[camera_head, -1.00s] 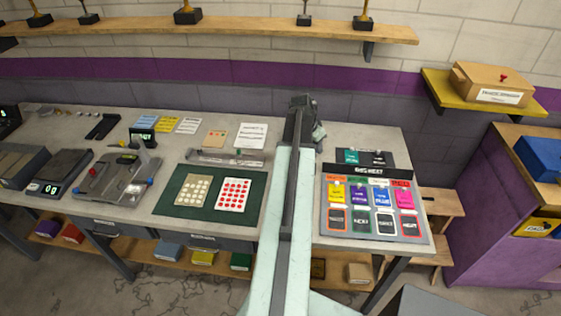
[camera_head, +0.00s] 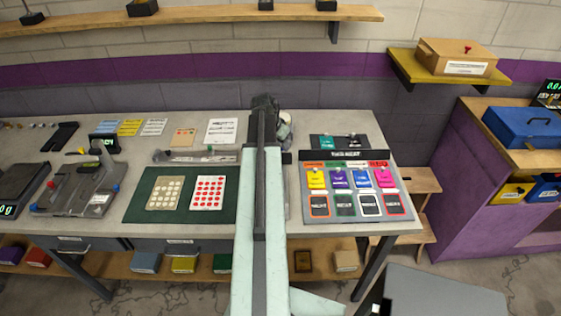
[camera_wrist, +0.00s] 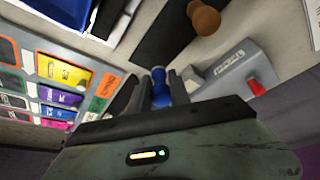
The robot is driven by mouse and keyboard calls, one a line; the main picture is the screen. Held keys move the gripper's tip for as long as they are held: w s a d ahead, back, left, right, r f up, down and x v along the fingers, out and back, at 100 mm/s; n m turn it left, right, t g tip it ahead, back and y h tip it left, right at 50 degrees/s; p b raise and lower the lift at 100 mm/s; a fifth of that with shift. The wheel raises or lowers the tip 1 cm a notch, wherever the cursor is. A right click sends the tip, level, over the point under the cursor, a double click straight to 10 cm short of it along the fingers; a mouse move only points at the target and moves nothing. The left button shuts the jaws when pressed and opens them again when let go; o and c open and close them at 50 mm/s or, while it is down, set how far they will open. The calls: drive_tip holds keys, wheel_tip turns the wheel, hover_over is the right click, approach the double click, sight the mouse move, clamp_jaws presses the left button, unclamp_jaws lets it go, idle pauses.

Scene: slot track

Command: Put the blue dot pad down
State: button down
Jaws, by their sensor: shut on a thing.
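My gripper (camera_wrist: 160,92) is shut on a small blue piece with a rounded top, the blue dot pad (camera_wrist: 160,84), in the wrist view. The piece stands up between the two dark fingers; its lower part is hidden by the gripper body. I cannot tell whether it touches the bench. In the head view my arm covers the middle of the bench and the held pad is hidden. A dark green mat (camera_head: 141,207) on the bench bears a beige dotted card (camera_head: 179,192) and a white card with red dots (camera_head: 208,193).
A grey board (camera_head: 325,234) with coloured cards lies right of my arm. In the wrist view a brown wooden knob (camera_wrist: 204,17) and a grey labelled block (camera_wrist: 230,72) with a red knob are close by. A grey machine (camera_head: 85,190) stands at left.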

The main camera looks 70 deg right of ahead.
sight(282, 150)
drive_tip(key=shift+f, duration=0.25)
wheel_tip(282, 150, down, 4)
drive_tip(key=b, duration=0.3)
drive_tip(key=shift+b, duration=0.35)
drive_tip(key=shift+r, duration=0.3)
drive_tip(key=shift+s+f, duration=0.1)
drive_tip(key=shift+f, duration=0.15)
drive_tip(key=c, duration=1.2)
unclamp_jaws()
drive_tip(key=shift+r, duration=0.1)
